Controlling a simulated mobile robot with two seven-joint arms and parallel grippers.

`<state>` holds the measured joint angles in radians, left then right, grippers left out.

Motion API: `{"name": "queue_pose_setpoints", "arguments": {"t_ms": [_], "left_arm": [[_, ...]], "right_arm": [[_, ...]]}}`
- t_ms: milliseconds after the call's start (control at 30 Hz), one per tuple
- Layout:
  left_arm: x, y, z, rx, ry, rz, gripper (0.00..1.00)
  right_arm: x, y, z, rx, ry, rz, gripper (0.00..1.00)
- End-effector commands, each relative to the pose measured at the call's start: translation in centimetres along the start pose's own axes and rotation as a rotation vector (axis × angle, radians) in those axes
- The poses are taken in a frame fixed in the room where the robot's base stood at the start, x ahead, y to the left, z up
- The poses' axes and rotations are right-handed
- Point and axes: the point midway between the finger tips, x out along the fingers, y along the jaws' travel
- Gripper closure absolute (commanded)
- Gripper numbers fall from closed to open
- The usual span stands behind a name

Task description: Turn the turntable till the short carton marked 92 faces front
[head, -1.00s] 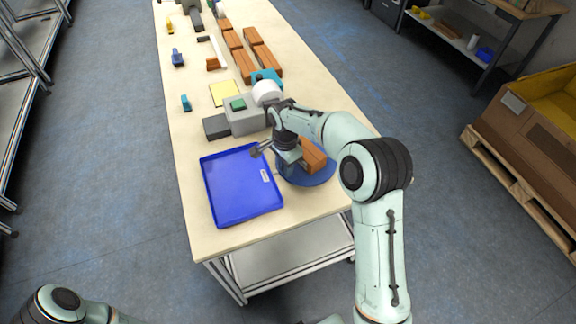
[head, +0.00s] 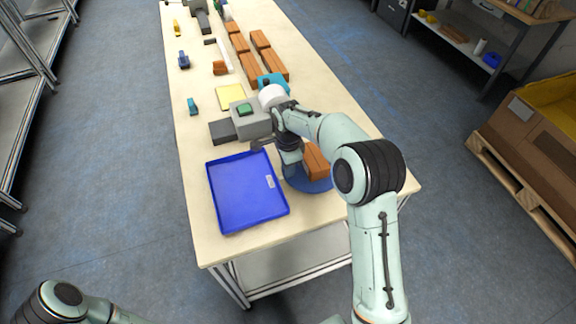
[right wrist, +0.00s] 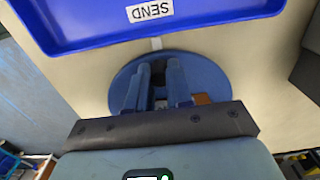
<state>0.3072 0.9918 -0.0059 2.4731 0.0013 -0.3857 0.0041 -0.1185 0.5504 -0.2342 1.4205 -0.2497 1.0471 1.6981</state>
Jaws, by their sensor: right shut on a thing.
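The blue round turntable (head: 318,186) stands by the table's near right edge. A brown carton (head: 317,160) sits on it, partly hidden by my right arm; I cannot read a number on it. My right gripper (head: 290,172) is down over the turntable's left part, beside the carton. In the right wrist view, its two blue-grey fingers (right wrist: 159,88) are shut on a narrow part of the turntable (right wrist: 215,78), mostly hidden between them. A bit of brown carton (right wrist: 202,99) shows right of the fingers. My left gripper is out of view; only part of that arm shows.
A blue tray (head: 247,192), labelled SEND in the right wrist view, lies close left of the turntable. A grey box with a green top (head: 248,121) stands behind. Several brown cartons (head: 250,68) lie farther back. A yellow sheet (head: 230,96) lies on the table.

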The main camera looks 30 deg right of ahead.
Motion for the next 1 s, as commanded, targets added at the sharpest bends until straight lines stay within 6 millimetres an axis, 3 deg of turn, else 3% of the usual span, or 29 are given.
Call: {"name": "queue_pose_setpoints", "arguments": {"t_ms": [367, 400, 433, 467, 767, 867, 1000], "left_arm": [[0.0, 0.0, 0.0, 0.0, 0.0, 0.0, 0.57], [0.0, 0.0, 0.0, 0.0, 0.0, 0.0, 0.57], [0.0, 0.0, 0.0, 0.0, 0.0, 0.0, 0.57], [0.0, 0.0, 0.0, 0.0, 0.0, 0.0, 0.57], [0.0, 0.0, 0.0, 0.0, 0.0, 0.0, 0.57], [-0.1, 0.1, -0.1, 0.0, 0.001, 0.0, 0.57], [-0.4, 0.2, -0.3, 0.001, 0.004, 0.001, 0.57]], "right_arm": [[0.0, -0.1, 0.0, 0.001, 0.0, -0.003, 1.0], [0.0, -0.1, 0.0, 0.001, 0.0, -0.003, 0.67], [0.0, -0.1, 0.0, 0.001, 0.0, -0.003, 0.57], [0.0, -0.1, 0.0, 0.001, 0.0, -0.002, 0.54], [-0.2, 0.0, 0.0, 0.0, 0.0, -0.002, 0.54], [-1.0, -0.1, 0.0, 0.0, 0.0, -0.004, 0.54], [-3.5, -0.1, 0.1, 0.0, -0.001, -0.007, 0.54]]}}
